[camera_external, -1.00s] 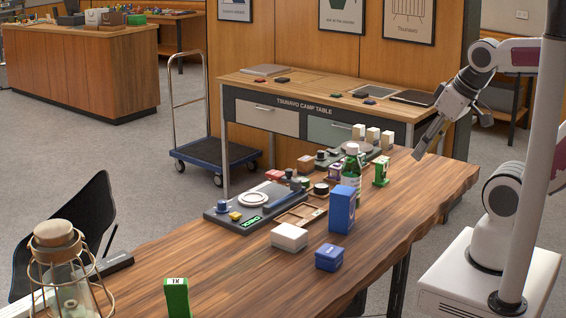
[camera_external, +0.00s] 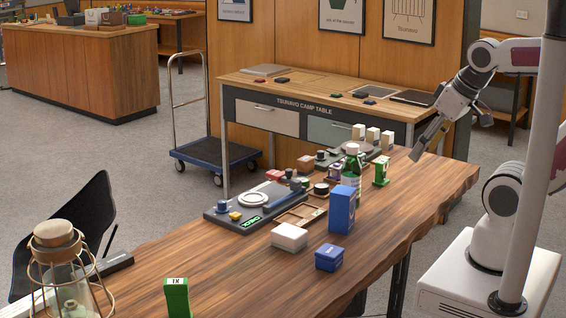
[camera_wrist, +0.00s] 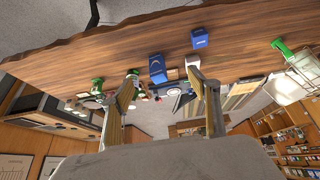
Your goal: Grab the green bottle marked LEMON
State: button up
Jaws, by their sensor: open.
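A green bottle (camera_external: 352,176) with a white cap and a pale label stands upright on the wooden table, behind a tall blue box. The label is too small to read in the external view.
The tall blue box (camera_external: 341,210) stands right in front of the bottle. A small green item (camera_external: 381,172) is close on its right. A white box (camera_external: 289,237), a small blue box (camera_external: 329,257) and a dark tray (camera_external: 232,219) lie nearer. The table's right end is clear.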

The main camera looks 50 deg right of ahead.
jog(key=w+d+n+t+h, duration=0.2)
jog(key=w+d+t+h, duration=0.2)
jog(key=w+d, duration=2.1)
jog(key=n+t+y, duration=0.2)
jog(key=n+y, duration=0.3)
jog(key=y, duration=0.7)
send_near(351, 179)
jog(key=w, duration=0.1)
jog(key=w+d+f, duration=0.1)
jog(key=w, duration=0.1)
jog(key=shift+w+d+f, duration=0.1)
jog(key=shift+w+f, duration=0.1)
jog(key=shift+w+a+f+h, duration=0.15)
jog(key=shift+w+a+f, duration=0.15)
jog(key=shift+w, duration=0.2)
jog(key=shift+w+a+f+h, duration=0.2)
jog(key=shift+w+a, duration=0.15)
jog(key=shift+w, duration=0.2)
